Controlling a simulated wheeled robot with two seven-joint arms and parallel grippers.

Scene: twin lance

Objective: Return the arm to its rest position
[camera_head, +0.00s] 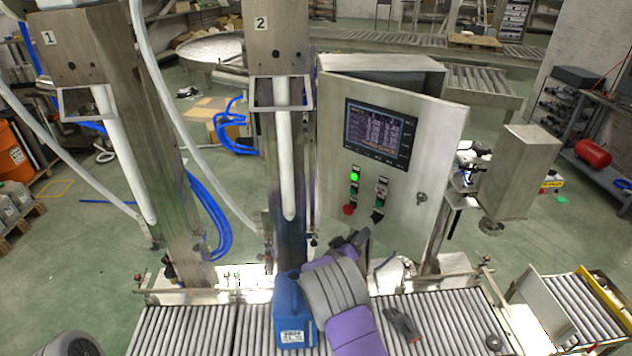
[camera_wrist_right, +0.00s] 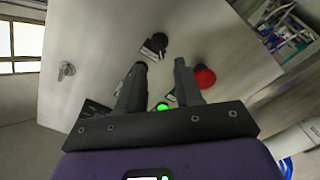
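My right arm comes in from the bottom of the head view, purple and grey, beside a blue canister. My right gripper (camera_head: 352,243) is dark and sits just in front of the control cabinet's lower left part. In the right wrist view, the two fingers of the right gripper (camera_wrist_right: 160,64) stand apart with nothing between them. They point at the grey cabinet door (camera_wrist_right: 90,50), with a black switch (camera_wrist_right: 153,46) beyond the tips. I cannot tell whether they touch the door. My left gripper is not in view.
The cabinet (camera_head: 400,150) has a lit screen (camera_head: 376,134), a green lamp (camera_head: 354,176) and a red button (camera_head: 348,210). The blue canister (camera_head: 291,310) stands on the roller conveyor (camera_head: 190,330). A dark grey object (camera_head: 403,325) lies right of my arm. Lance columns (camera_head: 270,160) stand left.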

